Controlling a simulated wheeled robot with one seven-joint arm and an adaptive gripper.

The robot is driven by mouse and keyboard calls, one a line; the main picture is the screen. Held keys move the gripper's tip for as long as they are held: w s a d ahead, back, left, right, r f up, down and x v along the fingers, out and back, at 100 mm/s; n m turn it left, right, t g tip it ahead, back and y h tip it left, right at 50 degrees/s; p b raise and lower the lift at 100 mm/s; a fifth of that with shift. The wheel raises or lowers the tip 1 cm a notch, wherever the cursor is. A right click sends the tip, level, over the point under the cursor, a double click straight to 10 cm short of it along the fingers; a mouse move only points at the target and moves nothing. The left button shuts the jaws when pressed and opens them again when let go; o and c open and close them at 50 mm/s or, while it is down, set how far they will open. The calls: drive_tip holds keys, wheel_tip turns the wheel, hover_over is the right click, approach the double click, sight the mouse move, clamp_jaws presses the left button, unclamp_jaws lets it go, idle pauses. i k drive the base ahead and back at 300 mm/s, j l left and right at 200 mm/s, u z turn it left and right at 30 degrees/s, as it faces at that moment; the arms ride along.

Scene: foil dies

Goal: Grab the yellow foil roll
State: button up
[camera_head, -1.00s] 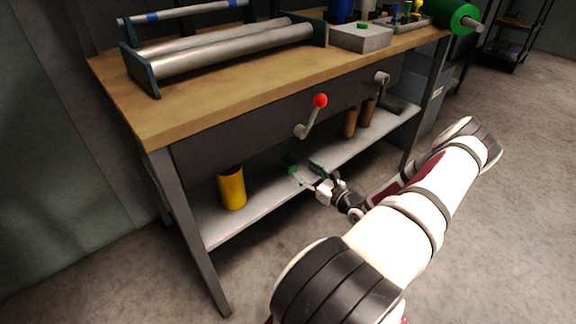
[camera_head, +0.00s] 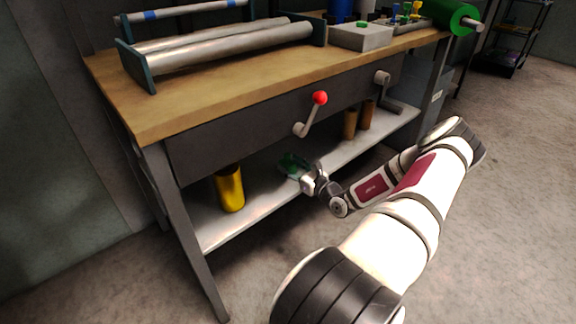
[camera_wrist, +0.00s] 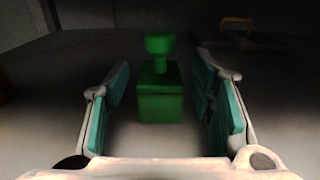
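The yellow foil roll (camera_head: 230,188) stands upright on the lower shelf of the workbench, near its left end. In the wrist view my gripper (camera_wrist: 161,72) is open, with teal pads on both fingers. A green block with a knob on top (camera_wrist: 160,100) shows between the fingers, with gaps on both sides. The fingertips are small and dark in the head view.
The grey lower shelf (camera_head: 225,225) runs under the wooden benchtop (camera_head: 190,105). Two brown cylinders (camera_head: 350,124) stand farther right on it. A crank with a red knob (camera_head: 319,98) sticks out above my gripper. A bench leg (camera_head: 185,230) stands left of the roll. The shelf between roll and gripper looks clear.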

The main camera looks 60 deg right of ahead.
sight(228, 180)
drive_tip(key=k+j+z, duration=0.25)
drive_tip(key=k+j, duration=0.45)
drive_tip(key=j, duration=0.1)
